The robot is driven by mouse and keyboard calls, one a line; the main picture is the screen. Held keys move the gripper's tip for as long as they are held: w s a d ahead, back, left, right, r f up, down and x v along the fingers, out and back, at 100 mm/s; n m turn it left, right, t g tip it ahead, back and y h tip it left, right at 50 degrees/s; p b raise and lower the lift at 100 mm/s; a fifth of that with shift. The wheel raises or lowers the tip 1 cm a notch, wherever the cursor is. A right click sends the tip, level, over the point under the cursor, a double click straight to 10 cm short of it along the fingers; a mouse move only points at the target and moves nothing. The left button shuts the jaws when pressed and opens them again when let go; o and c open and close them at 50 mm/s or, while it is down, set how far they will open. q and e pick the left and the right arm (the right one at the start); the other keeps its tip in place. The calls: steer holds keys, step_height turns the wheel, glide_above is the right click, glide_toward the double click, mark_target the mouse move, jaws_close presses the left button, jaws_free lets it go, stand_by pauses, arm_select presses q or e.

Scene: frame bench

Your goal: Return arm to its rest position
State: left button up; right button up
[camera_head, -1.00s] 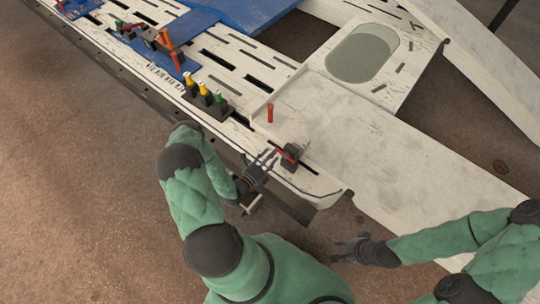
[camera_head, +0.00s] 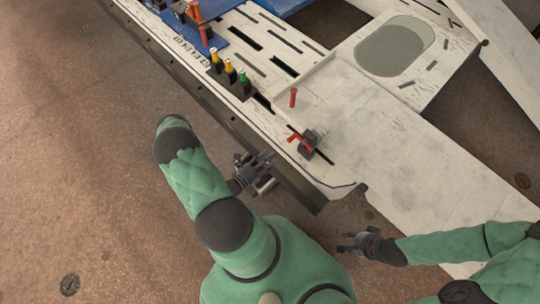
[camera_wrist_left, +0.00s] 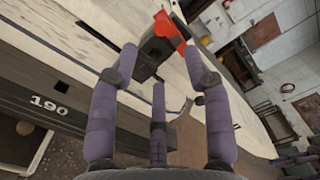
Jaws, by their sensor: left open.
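My left gripper (camera_head: 264,162) is open and empty, just off the bench's near edge in the head view. Its purple-grey fingers stand apart in the left wrist view (camera_wrist_left: 160,85). A black clamp with a red handle (camera_head: 308,144) sits on the bench near its corner, apart from the left gripper. The clamp also shows beyond the fingers in the left wrist view (camera_wrist_left: 165,38). My right gripper (camera_head: 346,243) hangs beside the bench's near side, with its fingers apart and nothing visible between them.
The pale slotted bench (camera_head: 345,120) fills the upper right. It carries a red peg (camera_head: 293,97), a black holder (camera_head: 236,86) with yellow and green tools, and a blue mat (camera_head: 240,8) at the back. Brown floor (camera_head: 80,170) lies open to the left.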

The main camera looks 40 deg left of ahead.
arm_select(q)
steer(key=shift+d, duration=0.1)
stand_by(0.4)
steer(key=s+d+r+m+g+h, duration=0.1)
steer(key=d+r+m+g+h, duration=0.2)
steer(key=d+m+g+h, duration=0.9)
steer(key=s+d+f+m+g+y+p, duration=0.2)
steer(key=s+d+m+g+y, duration=0.65)
steer(key=m, duration=1.55)
steer(key=w+d+r+m+t, duration=0.3)
steer(key=w+m, duration=0.1)
steer(key=m, duration=0.7)
steer(key=shift+w+d+y, duration=0.25)
steer(key=shift+w+y, duration=0.1)
